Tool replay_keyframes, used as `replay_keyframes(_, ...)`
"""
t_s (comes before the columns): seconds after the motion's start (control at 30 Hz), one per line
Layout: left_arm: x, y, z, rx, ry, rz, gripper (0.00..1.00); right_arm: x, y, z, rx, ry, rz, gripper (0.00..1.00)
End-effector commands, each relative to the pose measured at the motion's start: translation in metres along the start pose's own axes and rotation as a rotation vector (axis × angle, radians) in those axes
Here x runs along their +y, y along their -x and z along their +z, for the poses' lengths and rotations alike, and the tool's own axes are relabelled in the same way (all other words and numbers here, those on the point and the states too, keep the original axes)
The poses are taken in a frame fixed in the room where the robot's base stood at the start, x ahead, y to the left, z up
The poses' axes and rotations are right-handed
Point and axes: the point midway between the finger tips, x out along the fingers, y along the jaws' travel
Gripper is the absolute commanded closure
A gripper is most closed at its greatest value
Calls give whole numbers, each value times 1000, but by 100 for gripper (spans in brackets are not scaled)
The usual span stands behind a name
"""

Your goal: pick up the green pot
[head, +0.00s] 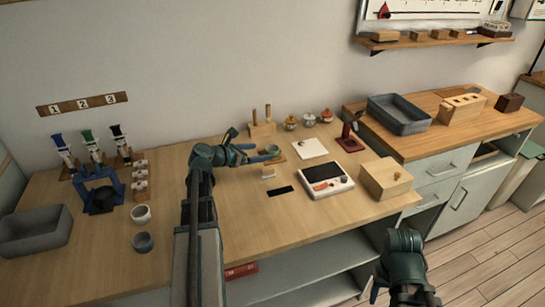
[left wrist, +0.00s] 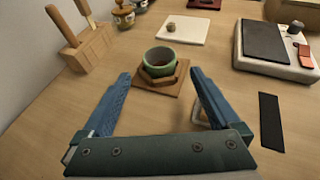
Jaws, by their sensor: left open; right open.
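The green pot (left wrist: 160,61) is a small round cup sitting in a wooden holder (left wrist: 174,88) on the table, upright and dark inside. It also shows in the head view (head: 272,150), partly beside my left gripper. My left gripper (head: 258,152) is open and low over the table. In the left wrist view its blue fingers (left wrist: 159,76) are spread to the left and right of the pot's near side, with a gap to it. My right gripper (head: 402,272) is open and empty, off the table's front edge at the bottom right.
A wooden block with two handles (left wrist: 83,42) stands behind left of the pot. A white board (left wrist: 178,28) lies behind it. A scale-like device (head: 327,180) and a black strip (left wrist: 270,121) lie to the right. Small lidded jars (head: 308,120) stand at the back.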

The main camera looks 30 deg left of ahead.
Motion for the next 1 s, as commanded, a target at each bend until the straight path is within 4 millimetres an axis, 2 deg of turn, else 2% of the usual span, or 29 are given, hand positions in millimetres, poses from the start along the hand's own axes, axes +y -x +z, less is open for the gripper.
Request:
replay_keyframes(0.37,1,-12,2,0,-1,0,4,0,-2,0,0,0,0,50)
replay_keyframes(0.57,1,-38,10,1,-3,-1,4,0,-6,0,0,0,0,50)
replay_keyframes(0.7,1,-56,8,1,-2,0,4,-1,-14,-1,0,0,0,50)
replay_keyframes(0.93,0,-57,9,1,-1,2,4,-1,-13,-1,0,0,0,50)
replay_keyframes(1.0,0,-57,9,1,-1,2,15,-1,-13,-1,0,0,0,50)
